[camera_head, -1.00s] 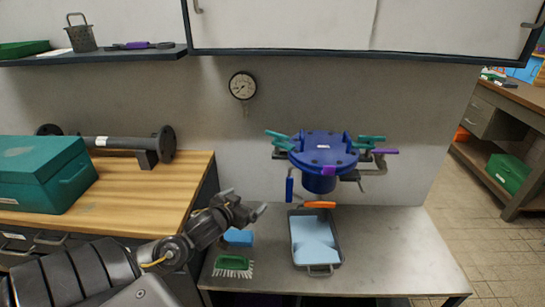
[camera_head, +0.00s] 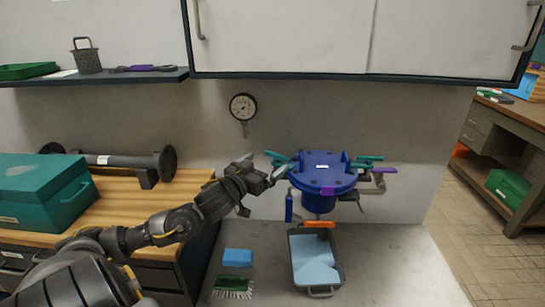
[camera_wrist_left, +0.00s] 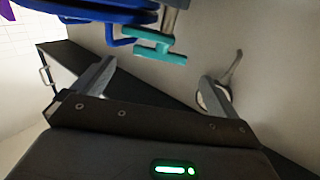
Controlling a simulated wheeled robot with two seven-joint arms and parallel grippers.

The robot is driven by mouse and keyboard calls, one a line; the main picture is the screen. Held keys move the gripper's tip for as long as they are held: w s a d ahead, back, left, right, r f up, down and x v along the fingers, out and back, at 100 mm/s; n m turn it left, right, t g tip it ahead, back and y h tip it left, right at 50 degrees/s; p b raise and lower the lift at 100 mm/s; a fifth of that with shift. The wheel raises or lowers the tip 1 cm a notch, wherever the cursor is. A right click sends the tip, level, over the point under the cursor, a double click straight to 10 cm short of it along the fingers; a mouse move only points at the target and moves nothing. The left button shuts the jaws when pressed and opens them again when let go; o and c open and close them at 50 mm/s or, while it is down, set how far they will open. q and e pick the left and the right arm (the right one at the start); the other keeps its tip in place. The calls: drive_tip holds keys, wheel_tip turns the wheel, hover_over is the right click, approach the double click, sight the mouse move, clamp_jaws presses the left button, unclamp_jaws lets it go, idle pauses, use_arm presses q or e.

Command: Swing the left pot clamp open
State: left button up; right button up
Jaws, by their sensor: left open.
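The blue pot (camera_head: 322,180) has a flat lid with teal-handled clamps around its rim. The left pot clamp (camera_head: 277,158) has a teal handle that sticks out to the left of the lid. In the left wrist view its teal T-shaped handle (camera_wrist_left: 155,46) shows at the top centre, with the blue pot's edge (camera_wrist_left: 85,10) to its left. My left gripper (camera_head: 262,168) is open and empty, just left of the pot and close to the clamp handle. In the wrist view the handle lies beyond the open fingers (camera_wrist_left: 155,85), not between them. My right gripper is not in view.
Below the pot a grey tray (camera_head: 339,272) with blue lining stands on the bench. A blue sponge (camera_head: 237,257) and a green brush (camera_head: 233,286) lie to its left. A gauge (camera_head: 243,107) is on the wall. A dark pipe (camera_head: 125,161) and teal box (camera_head: 40,192) are at left.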

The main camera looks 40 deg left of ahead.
sight(276, 155)
use_arm(q)
drive_tip(key=w, duration=0.3)
drive_tip(key=shift+w+a+p, duration=0.25)
drive_tip(key=shift+w+p, duration=0.05)
drive_tip(key=shift+w, duration=0.55)
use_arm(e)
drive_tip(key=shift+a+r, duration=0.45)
